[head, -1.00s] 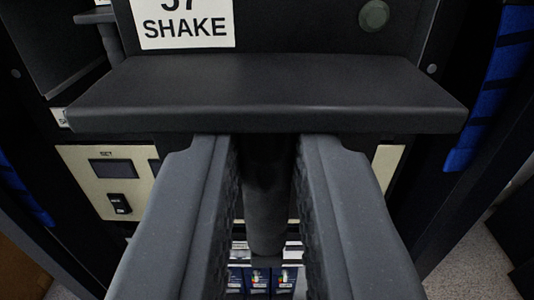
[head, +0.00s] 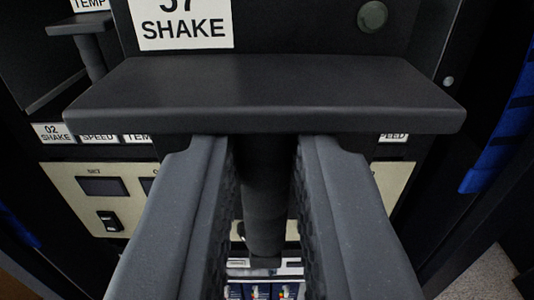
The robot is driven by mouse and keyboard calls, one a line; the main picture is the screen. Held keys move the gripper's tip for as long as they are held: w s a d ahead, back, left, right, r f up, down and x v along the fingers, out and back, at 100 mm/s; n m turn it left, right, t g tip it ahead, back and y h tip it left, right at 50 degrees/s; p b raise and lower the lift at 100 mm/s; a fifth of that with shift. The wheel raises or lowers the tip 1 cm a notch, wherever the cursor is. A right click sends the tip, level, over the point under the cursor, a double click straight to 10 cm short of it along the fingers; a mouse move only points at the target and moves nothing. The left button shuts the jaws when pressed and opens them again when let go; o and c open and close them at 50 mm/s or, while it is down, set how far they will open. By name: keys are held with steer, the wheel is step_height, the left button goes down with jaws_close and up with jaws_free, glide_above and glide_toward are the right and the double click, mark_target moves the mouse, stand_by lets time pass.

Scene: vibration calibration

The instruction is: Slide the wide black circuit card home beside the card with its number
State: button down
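The wide black card (head: 300,32) fills the top middle of the view, close in front of me. Its white label (head: 182,25) reads SHAKE under a number whose top is cut off; its last digit looks like 7. A round grey-green button (head: 372,16) sits at its right. Its black handle (head: 265,95) is a flat bar with a post below. My gripper (head: 267,165) is shut on the handle's post, one finger each side. The card's rear is hidden. Small labels on a strip (head: 82,134) behind read 02 SHAKE, SPEED and TEMP.
Another card's handle (head: 80,22) stands at upper left beside a TEMP label. A cream panel (head: 75,210) with a display and a switch crosses the rack below. Blue strips (head: 497,150) edge the right side. Small coloured boxes (head: 258,291) show at the bottom.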

steer(key=shift+w+r, duration=0.1)
steer(key=shift+w, duration=0.25)
steer(key=shift+w+a+p, duration=0.1)
steer(key=shift+w+p, duration=0.6)
steer(key=shift+w, duration=0.35)
steer(key=shift+w+a+p, duration=0.1)
steer(key=shift+w+p, duration=0.35)
steer(key=shift+w, duration=0.55)
steer(key=shift+w+a+p, duration=0.2)
steer(key=shift+w+p, duration=1.4)
steer(key=shift+w, duration=1.25)
steer(key=shift+w+a+p, duration=0.1)
steer(key=shift+w+p, duration=0.6)
steer(key=shift+w, duration=0.4)
steer(key=shift+w+p, duration=0.45)
steer(key=shift+p, duration=0.05)
steer(key=c, duration=1.3)
jaws_free()
steer(key=shift+w, duration=0.1)
